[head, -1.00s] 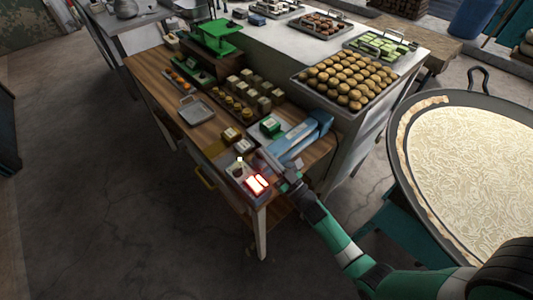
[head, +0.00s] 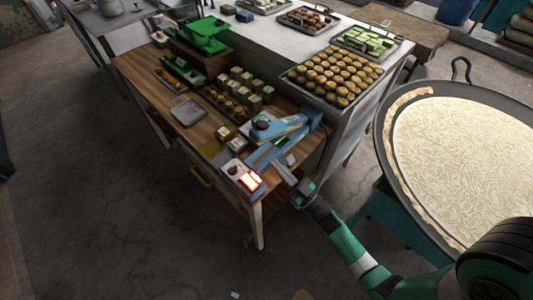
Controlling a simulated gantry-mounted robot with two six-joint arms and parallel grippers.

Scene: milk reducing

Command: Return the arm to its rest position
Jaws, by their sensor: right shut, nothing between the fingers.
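My right arm comes in from the lower right. Its gripper (head: 284,172) is shut and empty, at the front right corner of the wooden table (head: 150,72). It is just right of a small pale device with a lit red display (head: 250,181) and in front of a blue device (head: 285,136). Whether the fingers touch anything there is too small to tell. My left gripper is not in view.
A large pan of pale shreds (head: 465,165) stands at the right, close to my arm. A tray of round brown items (head: 287,74) sits on the counter behind the table. Small jars and blocks (head: 240,85) crowd the tabletop.

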